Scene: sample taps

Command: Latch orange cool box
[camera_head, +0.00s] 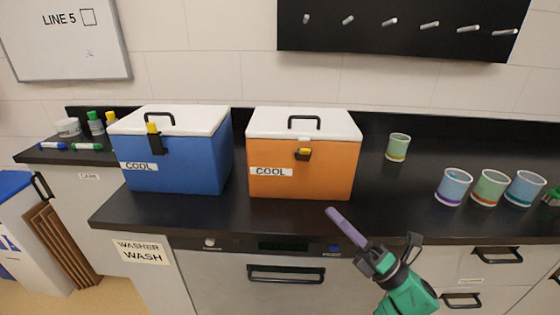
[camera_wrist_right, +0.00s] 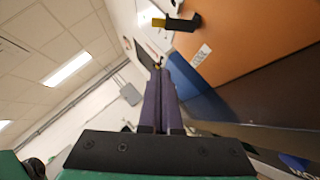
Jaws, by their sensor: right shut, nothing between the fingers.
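The orange cool box (camera_head: 302,178) stands on the black counter with its white lid (camera_head: 303,123) down. Its black latch with a yellow tab (camera_head: 304,154) sticks outward from the front, below the lid edge and apart from the lid. In the right wrist view the latch (camera_wrist_right: 180,22) shows at the top, above the orange front (camera_wrist_right: 250,45). My right gripper (camera_head: 331,211) is shut and empty, its purple fingers in front of the counter edge, below and right of the latch. My left gripper is not in view.
A blue cool box (camera_head: 175,165) stands left of the orange one, its latch (camera_head: 155,138) upright against the lid. A green cup (camera_head: 398,147) and several other cups (camera_head: 453,187) stand on the right. The counter (camera_head: 225,215) in front of the boxes is clear.

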